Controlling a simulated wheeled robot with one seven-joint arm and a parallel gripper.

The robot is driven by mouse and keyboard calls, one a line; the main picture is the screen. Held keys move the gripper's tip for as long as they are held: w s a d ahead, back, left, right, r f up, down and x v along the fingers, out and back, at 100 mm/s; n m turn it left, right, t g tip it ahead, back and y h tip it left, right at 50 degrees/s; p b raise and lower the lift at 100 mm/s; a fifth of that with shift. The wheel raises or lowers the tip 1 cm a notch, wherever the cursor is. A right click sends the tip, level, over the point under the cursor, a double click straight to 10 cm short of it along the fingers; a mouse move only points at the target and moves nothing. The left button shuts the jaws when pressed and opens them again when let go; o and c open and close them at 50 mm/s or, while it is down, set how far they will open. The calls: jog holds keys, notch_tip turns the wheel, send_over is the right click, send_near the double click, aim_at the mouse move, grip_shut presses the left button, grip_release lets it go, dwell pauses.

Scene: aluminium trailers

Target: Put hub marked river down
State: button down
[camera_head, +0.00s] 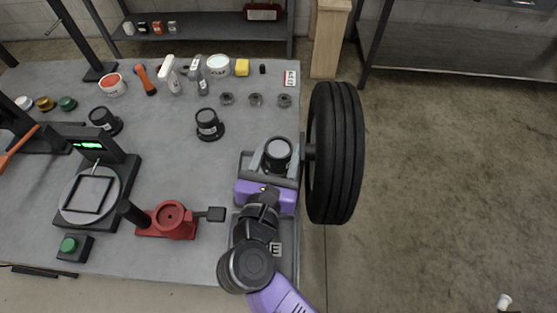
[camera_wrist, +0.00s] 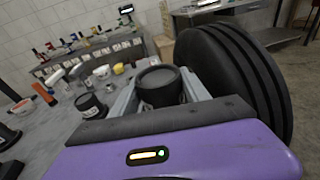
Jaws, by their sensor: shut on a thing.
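My gripper (camera_head: 277,158) is shut on a dark hub (camera_head: 278,148) near the right edge of the grey table. The hub is round with a pale rim line and sits between the two grey fingers. In the wrist view the hub (camera_wrist: 160,84) stands upright between the fingers, its dark top facing up. No readable marking shows on it. Whether its base touches anything below is hidden by my gripper. Two similar black hubs stand on the table, one in the middle (camera_head: 209,124) and one at the left (camera_head: 104,120); their labels are too small to read.
A large black tyre (camera_head: 335,150) stands close right of my gripper, beside the table (camera_head: 180,90). A grey tray (camera_head: 288,262) lies partly under my arm. A red fixture (camera_head: 172,219) and round-plated scale (camera_head: 88,195) stand left. Bottles and small rings line the back.

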aim_at(276, 172)
jog(key=shift+f, duration=1.95)
jog(key=shift+f+b, duration=0.35)
jog(key=shift+b, duration=0.05)
jog(key=shift+f, duration=0.25)
jog(key=c, duration=0.6)
grip_release()
jog(key=shift+o, duration=0.2)
